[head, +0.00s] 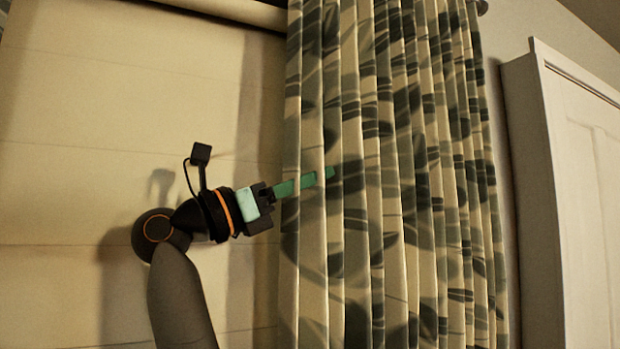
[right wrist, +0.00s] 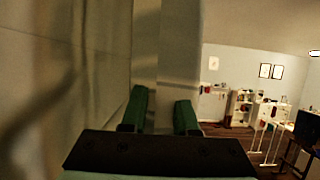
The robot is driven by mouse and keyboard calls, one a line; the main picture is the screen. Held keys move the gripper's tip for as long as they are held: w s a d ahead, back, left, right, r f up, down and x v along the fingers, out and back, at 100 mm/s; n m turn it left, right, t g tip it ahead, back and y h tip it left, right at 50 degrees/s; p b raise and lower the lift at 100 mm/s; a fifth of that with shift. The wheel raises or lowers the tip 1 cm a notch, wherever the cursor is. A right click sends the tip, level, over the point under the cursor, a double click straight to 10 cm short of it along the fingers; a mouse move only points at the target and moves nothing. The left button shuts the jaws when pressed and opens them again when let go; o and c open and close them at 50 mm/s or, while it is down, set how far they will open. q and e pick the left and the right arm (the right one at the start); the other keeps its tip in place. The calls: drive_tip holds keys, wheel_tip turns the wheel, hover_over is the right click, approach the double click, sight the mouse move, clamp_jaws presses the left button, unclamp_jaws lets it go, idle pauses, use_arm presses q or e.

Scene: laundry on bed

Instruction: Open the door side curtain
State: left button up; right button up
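The curtain (head: 410,200), cream with grey-green leaf shapes, hangs in close vertical folds at the right of the pale blind. My right gripper (head: 318,178) is at the curtain's left edge, its green fingers pointing right across the first folds. In the right wrist view, the two green fingers of the right gripper (right wrist: 162,112) stand apart, with a pale strip of cloth (right wrist: 178,55) running upright ahead of and between them. I cannot tell whether the fingers touch the cloth. The left gripper is not in view.
A pale blind (head: 90,110) covers the window behind my right arm. A white door or cabinet (head: 575,180) stands right of the curtain. The right wrist view shows a room with white shelves (right wrist: 245,105) and two pictures on the wall (right wrist: 271,71).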

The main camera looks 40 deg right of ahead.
clamp_jaws()
idle(1.1)
